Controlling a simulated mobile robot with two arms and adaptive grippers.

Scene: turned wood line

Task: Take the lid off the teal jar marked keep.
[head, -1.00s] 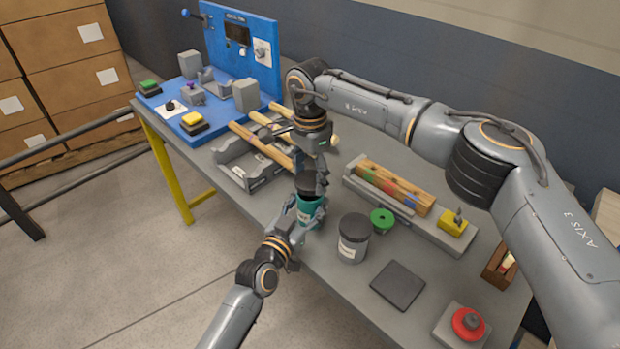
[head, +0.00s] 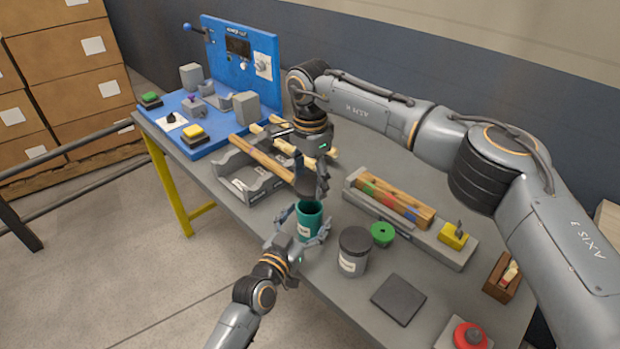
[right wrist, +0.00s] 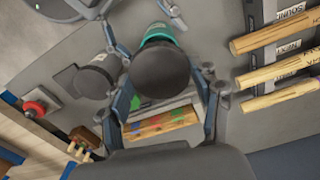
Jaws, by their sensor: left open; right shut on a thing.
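The teal jar (head: 309,217) stands upright and open-topped on the bench, with a white label too small to read. Its dark lid (head: 306,185) is apart from it, just above the mouth. My right gripper (head: 308,182) is shut on the lid from above. In the right wrist view the lid (right wrist: 160,72) sits between the fingers and hides most of the teal jar (right wrist: 160,36). My left gripper (head: 302,238) is open, with its fingers to either side of the jar; I cannot tell whether they touch it.
A grey jar with a black lid (head: 354,250) stands close to the right, by a green ring (head: 382,234). A dark square pad (head: 399,298) and a red button (head: 470,337) lie nearer. A grey rack with wooden rods (head: 245,180) is on the left.

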